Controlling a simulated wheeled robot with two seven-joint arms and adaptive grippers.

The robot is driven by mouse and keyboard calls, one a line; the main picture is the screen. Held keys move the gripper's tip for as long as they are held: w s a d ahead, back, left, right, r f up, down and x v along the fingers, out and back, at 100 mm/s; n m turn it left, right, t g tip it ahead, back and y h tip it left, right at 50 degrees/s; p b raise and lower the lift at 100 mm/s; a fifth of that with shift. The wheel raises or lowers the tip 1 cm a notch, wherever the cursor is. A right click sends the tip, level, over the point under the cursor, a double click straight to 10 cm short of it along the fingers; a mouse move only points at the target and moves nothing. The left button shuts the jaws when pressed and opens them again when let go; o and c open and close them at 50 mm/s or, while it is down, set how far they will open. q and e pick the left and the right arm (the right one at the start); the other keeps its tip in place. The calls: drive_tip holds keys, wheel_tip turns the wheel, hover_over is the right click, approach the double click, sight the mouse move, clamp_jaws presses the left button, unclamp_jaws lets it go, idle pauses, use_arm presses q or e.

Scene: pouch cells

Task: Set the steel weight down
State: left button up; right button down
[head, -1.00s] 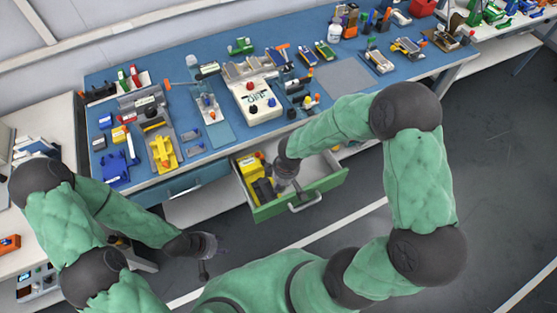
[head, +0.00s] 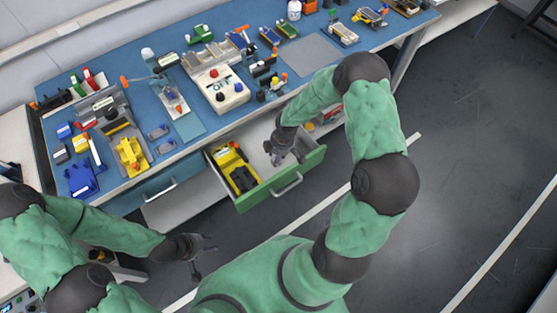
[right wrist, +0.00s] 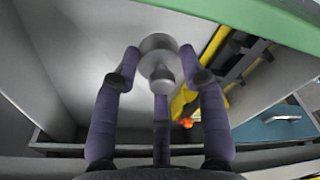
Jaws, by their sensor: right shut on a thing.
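The steel weight (right wrist: 160,58) is a grey metal cylinder with a smaller knob, seen in the right wrist view between the fingertips. My right gripper (right wrist: 161,75) is shut on it, with purple-grey fingers around it. In the head view my right gripper (head: 283,153) reaches down into the open green-fronted drawer (head: 290,185); the weight cannot be made out there. Whether the weight touches the drawer floor I cannot tell. My left gripper (head: 199,256) is open and empty, in front of the bench and left of the drawer.
A yellow and black tool (head: 234,168) lies in the drawer's left part; it also shows beside the weight in the right wrist view (right wrist: 215,62). The light drawer floor around my right gripper looks bare. The blue benchtop (head: 205,125) above is crowded with fixtures; a grey mat (head: 303,53) is clear.

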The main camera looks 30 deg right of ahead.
drive_tip(key=shift+w+d+f, duration=0.3)
drive_tip(key=shift+d+f, duration=0.15)
drive_tip(key=shift+f, duration=0.2)
drive_tip(key=shift+w+d+f+b, duration=0.15)
drive_tip(key=shift+f+b, duration=0.9)
drive_tip(key=shift+f, duration=0.6)
drive_tip(key=shift+f, duration=0.2)
drive_tip(key=c, duration=0.7)
unclamp_jaws()
drive_tip(key=shift+r, duration=0.1)
wheel_tip(320, 180, up, 12)
drive_tip(key=s+d+p, duration=0.1)
drive_tip(key=p, duration=0.4)
drive_tip(key=shift+d, duration=0.15)
drive_tip(key=shift+s, duration=0.1)
